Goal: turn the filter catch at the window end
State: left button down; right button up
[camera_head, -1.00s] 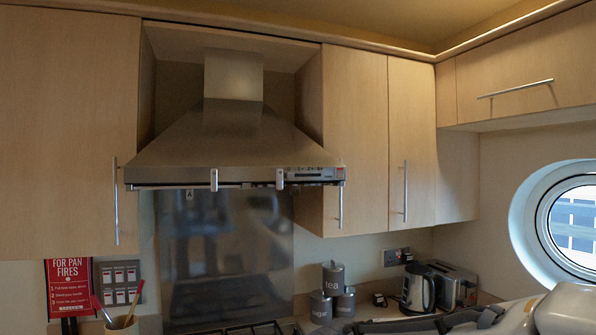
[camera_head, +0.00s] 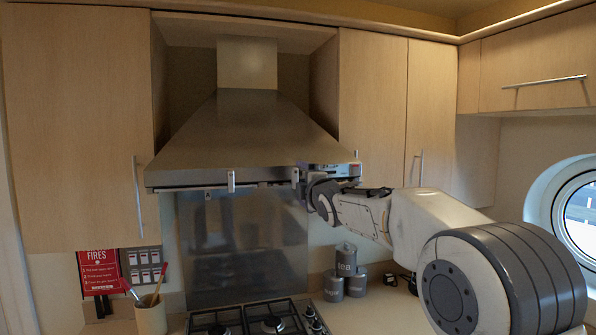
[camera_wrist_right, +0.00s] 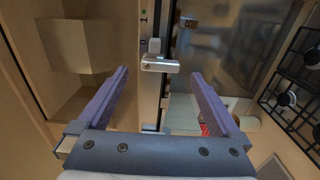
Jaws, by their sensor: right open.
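The range hood (camera_head: 245,135) hangs between the wall cabinets, with two small pale catches on its front lower edge. The catch at the window end (camera_head: 295,178) is partly covered by my right gripper (camera_head: 308,186). In the right wrist view this catch (camera_wrist_right: 160,64) shows as a light metal tab lying across the hood's edge. My right gripper (camera_wrist_right: 160,75) is open, with one purple finger on each side of the catch and no visible contact. The other catch (camera_head: 231,181) hangs straight down farther left. My left gripper is not in view.
A gas hob (camera_head: 255,318) lies below the hood. Canisters (camera_head: 346,268) stand on the counter at its right, partly below my right arm. A utensil pot (camera_head: 151,315) stands at the left. The oval window (camera_head: 575,205) is at the far right.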

aim_at(296, 179)
jog(key=p+x, duration=0.1)
jog(key=x, duration=0.1)
jog(key=shift+w+a+r, duration=0.1)
jog(key=shift+w+r, duration=0.05)
jog(key=shift+w, duration=0.1)
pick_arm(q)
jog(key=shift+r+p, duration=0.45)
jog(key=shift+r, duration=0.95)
pick_arm(e)
jog(key=shift+w+a, duration=0.2)
jog(key=shift+w, duration=0.35)
jog(key=shift+f, duration=0.2)
jog(key=c, duration=1.3)
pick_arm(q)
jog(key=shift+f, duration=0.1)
